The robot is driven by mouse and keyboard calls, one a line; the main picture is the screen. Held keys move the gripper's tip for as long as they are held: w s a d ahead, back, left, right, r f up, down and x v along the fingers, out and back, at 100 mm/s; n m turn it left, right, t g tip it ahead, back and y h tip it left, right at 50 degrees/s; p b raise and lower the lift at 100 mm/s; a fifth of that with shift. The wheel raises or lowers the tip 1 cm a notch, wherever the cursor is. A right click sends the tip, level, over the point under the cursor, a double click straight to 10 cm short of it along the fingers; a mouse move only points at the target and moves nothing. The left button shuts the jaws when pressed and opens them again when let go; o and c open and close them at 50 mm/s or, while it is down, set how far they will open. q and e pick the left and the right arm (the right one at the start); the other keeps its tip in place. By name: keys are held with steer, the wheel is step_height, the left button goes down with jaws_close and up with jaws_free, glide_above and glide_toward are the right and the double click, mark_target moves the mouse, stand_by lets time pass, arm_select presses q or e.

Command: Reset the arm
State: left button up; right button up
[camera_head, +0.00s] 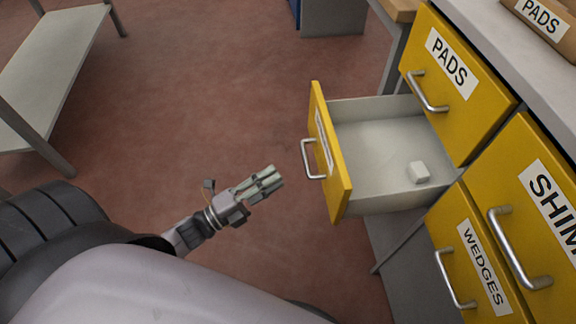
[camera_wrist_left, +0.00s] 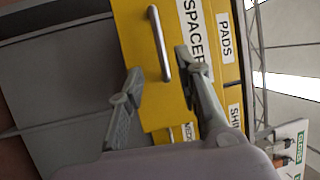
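My left gripper (camera_head: 268,182) is in the head view, above the floor and to the left of the pulled-out drawer's handle (camera_head: 309,160). It is apart from the handle and holds nothing. In the left wrist view my left gripper (camera_wrist_left: 160,82) has its two fingers spread, with the drawer handle (camera_wrist_left: 160,43) seen beyond them on a yellow front labelled "SPACER", the label's end hidden by a finger. My right gripper is in neither view.
A grey table (camera_head: 50,65) stands at upper left; the floor between is clear.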

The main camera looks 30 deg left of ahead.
arm_select(q)
steer(key=shift+v, duration=0.9)
step_height(320, 180, down, 18)
steer(key=a+n+g+y, duration=0.2)
steer(key=n+g+y, duration=0.3)
steer(key=n+y, duration=0.6)
steer(key=s+d+f+n+g, duration=0.2)
steer(key=s+f+n+g, duration=0.3)
steer(key=f+n, duration=0.25)
steer(key=s+d+f+n+g, duration=0.3)
steer(key=s+d+f+g, duration=0.15)
steer(key=s, duration=0.35)
steer(key=s+a+g+p, duration=0.1)
steer(key=s+a+p, duration=0.3)
steer(key=s+p, duration=1.2)
steer(key=shift+s+r+g+h, duration=0.2)
steer(key=shift+s+g+h, duration=0.15)
steer(key=shift+s, duration=0.1)
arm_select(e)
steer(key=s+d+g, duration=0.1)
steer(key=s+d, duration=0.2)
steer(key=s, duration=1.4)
